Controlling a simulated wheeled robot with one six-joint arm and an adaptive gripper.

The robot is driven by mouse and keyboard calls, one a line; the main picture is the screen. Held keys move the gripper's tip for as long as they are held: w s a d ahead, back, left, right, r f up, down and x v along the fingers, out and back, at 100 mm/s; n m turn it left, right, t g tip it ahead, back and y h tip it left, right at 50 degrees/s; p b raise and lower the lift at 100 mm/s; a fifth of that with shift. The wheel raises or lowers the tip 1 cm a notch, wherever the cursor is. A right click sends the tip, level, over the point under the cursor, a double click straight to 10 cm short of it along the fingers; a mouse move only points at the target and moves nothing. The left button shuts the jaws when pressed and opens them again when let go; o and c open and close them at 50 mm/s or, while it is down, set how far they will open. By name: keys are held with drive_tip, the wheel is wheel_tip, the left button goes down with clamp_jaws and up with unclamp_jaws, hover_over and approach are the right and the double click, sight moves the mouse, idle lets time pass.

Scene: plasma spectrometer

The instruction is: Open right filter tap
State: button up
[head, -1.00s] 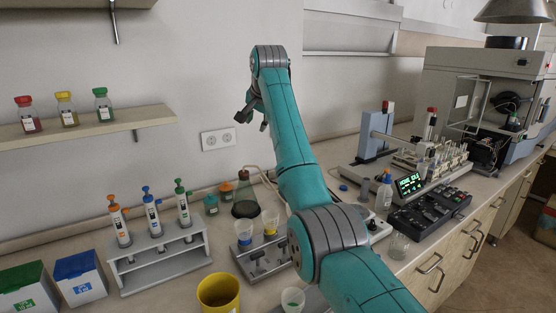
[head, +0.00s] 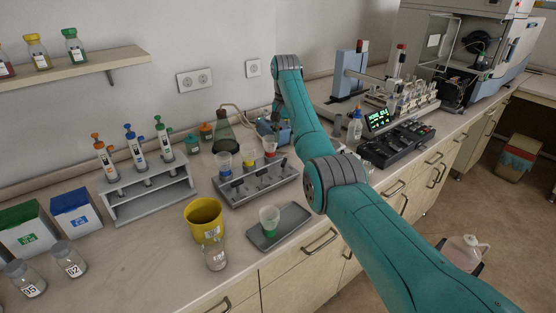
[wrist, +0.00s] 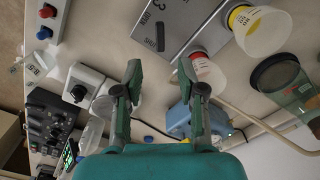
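The grey filter manifold (head: 232,196) stands on the bench in the head view with blue, yellow and red-banded cups. The red-banded cup (head: 270,148) is rightmost, and a small dark upright, seemingly the right tap (head: 283,164), is in front of it. In the wrist view the manifold (wrist: 187,18) fills the top, with "3", "OPEN" and "SHUT" lettering. A dark bar by the lettering (wrist: 160,37) may be the tap handle. My gripper (wrist: 160,76) is open and empty, fingers spread below the lettering, apart from the manifold. The head view mostly hides it behind my arm.
The red-banded cup (wrist: 207,74) is close to the right finger. A blue device (wrist: 181,120) and flask (wrist: 285,82) lie beyond. A yellow container (head: 204,222) and a tray with a cup (head: 297,214) stand before the manifold.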

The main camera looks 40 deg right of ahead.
sight(284, 161)
wheel_tip(284, 161, down, 9)
drive_tip(key=shift+f, duration=0.1)
idle(0.3)
clamp_jaws()
